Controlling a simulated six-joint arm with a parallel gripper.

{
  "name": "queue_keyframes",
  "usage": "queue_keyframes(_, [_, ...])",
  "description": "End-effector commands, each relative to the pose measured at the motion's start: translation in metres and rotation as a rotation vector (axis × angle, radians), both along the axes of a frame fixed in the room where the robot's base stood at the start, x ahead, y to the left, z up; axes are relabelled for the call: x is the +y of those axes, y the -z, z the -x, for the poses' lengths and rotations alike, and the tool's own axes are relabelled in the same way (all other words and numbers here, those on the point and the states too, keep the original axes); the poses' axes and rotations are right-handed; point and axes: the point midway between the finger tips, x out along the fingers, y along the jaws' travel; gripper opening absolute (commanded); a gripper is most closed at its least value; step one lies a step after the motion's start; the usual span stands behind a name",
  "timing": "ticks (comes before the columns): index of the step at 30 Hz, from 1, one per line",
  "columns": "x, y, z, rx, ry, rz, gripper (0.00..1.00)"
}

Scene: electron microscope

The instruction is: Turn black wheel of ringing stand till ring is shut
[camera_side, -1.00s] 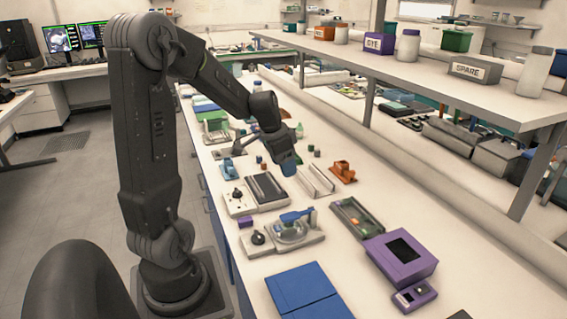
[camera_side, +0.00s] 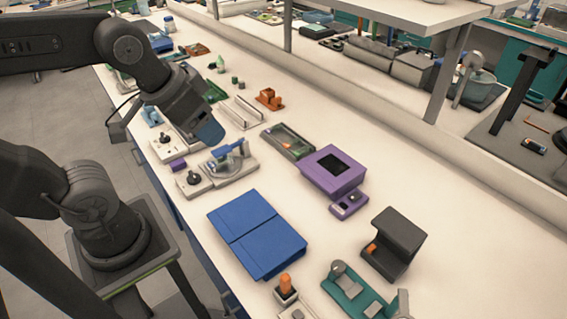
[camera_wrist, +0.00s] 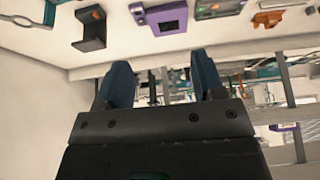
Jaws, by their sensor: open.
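The ringing stand appears to be the pale base (camera_side: 244,173) with a black wheel (camera_side: 193,178) at its left end. A blue arm (camera_side: 229,149) lies over a round, glassy part on it. The ring is too small to tell whether it is open or shut. My gripper (camera_side: 209,133) hangs above the bench, just beyond the stand in the picture, apart from the wheel. In the wrist view my gripper (camera_wrist: 163,80) has two blue fingers spread wide with nothing between them. Neither the stand nor its wheel can be made out in the wrist view.
Another pale device with a black knob (camera_side: 165,138) stands behind. A purple block (camera_side: 178,165) lies near the wheel. A blue folder-like panel (camera_side: 256,235) is in front, and a purple box (camera_side: 332,172) and green tray (camera_side: 288,141) stand to the right.

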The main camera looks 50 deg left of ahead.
Motion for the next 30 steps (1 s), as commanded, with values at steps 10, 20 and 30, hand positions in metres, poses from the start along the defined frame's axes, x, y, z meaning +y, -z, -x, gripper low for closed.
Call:
queue_keyframes(10, [0.006, 0.006, -0.003, 0.017, -0.149, 0.058, 0.7])
queue_keyframes(20, [0.084, 0.053, -0.046, 0.122, -1.156, 0.371, 0.7])
queue_keyframes(30, [0.183, 0.125, -0.046, 0.103, -2.322, 0.643, 0.7])
